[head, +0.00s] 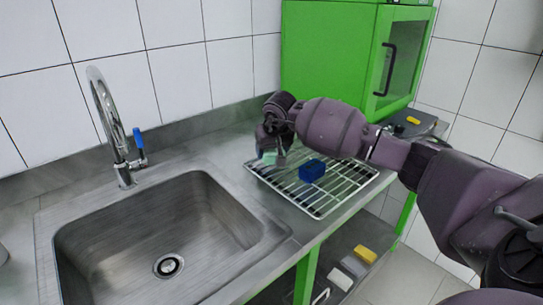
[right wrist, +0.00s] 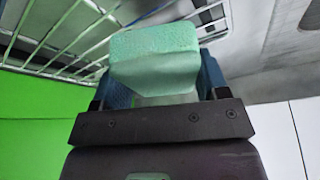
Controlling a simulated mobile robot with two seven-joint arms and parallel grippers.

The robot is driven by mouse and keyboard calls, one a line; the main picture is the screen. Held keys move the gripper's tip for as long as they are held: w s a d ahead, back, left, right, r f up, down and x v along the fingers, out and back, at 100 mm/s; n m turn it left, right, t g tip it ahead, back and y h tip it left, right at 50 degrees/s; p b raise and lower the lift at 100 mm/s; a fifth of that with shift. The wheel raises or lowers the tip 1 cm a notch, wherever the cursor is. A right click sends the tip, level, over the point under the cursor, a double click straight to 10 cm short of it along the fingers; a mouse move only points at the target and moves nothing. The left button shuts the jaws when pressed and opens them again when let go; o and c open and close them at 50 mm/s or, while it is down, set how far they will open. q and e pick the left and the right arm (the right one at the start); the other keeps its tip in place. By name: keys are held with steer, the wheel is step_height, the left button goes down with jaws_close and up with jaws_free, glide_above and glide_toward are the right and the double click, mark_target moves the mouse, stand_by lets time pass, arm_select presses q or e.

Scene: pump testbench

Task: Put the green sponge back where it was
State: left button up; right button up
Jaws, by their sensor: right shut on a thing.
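The green sponge (head: 269,157) is pale green and block-shaped. My right gripper (head: 272,150) is shut on it at the left end of the wire rack (head: 323,209), beside the sink. In the right wrist view the sponge (right wrist: 155,55) sits between the blue-lined fingers of my right gripper (right wrist: 158,85), with rack bars close by. I cannot tell whether the sponge touches the rack or the counter. My left gripper is not in view.
A blue sponge-like block (head: 312,170) lies on the rack, right of my gripper. The sink (head: 110,240) with its faucet (head: 113,125) is to the left. A green cabinet (head: 335,55) stands behind. Yellow (head: 365,254) and whitish (head: 340,279) blocks lie below the counter.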

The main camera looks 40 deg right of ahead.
step_height(320, 180, down, 2)
steer(key=shift+f, duration=0.1)
steer(key=shift+f, duration=0.1)
steer(key=o, duration=0.9)
